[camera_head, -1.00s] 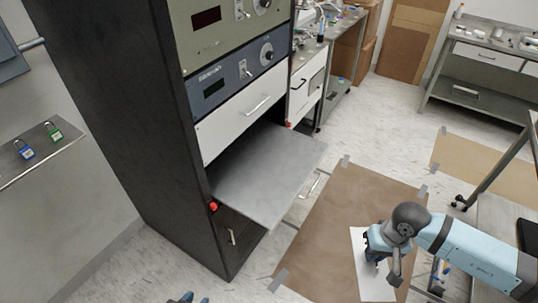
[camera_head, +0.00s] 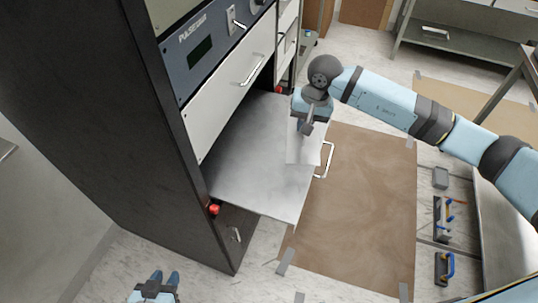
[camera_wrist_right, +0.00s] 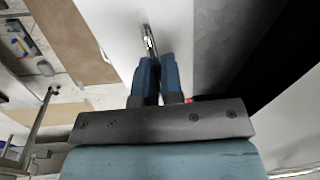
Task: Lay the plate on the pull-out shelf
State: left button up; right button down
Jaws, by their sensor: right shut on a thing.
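The pull-out shelf (camera_head: 250,165) is a grey metal sheet sticking out of the dark cabinet, with a bare top. The white plate (camera_head: 303,150) is at the shelf's far right edge, partly hidden behind my right gripper (camera_head: 307,125). I cannot tell whether it touches the shelf. In the right wrist view, my right gripper (camera_wrist_right: 158,65) is shut on a small metal handle, and the white plate (camera_wrist_right: 110,25) spreads beyond the fingers. My left gripper (camera_head: 164,277) is low at the bottom of the head view, empty, its blue fingers apart.
The cabinet has a white drawer (camera_head: 225,105) above the shelf and a red knob (camera_head: 213,209) beside it. A brown floor mat (camera_head: 360,215) lies right of the shelf. A metal handle (camera_head: 325,160) shows just past the shelf's right edge.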

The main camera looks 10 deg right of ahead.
jog(key=r+m+b, duration=0.2)
jog(key=b, duration=0.2)
send_over(280, 143)
jog(key=s+d, duration=0.2)
jog(key=s, duration=0.1)
jog(key=shift+s+a, duration=0.1)
jog(key=shift+s, duration=0.05)
notch_tip(280, 143, up, 4)
jog(key=w+a+m+b, duration=0.1)
jog(key=w+b, duration=0.2)
jog(key=b, duration=0.1)
notch_tip(280, 143, down, 20)
jog(key=shift+s+a+r, duration=0.1)
jog(key=shift+r, duration=0.15)
jog(key=shift+f, duration=0.1)
jog(key=c, duration=1.7)
grip_release()
jog(key=shift+f+b, duration=0.1)
jog(key=shift+b, duration=0.2)
jog(key=o, duration=0.4)
jog(key=shift+o, duration=0.2)
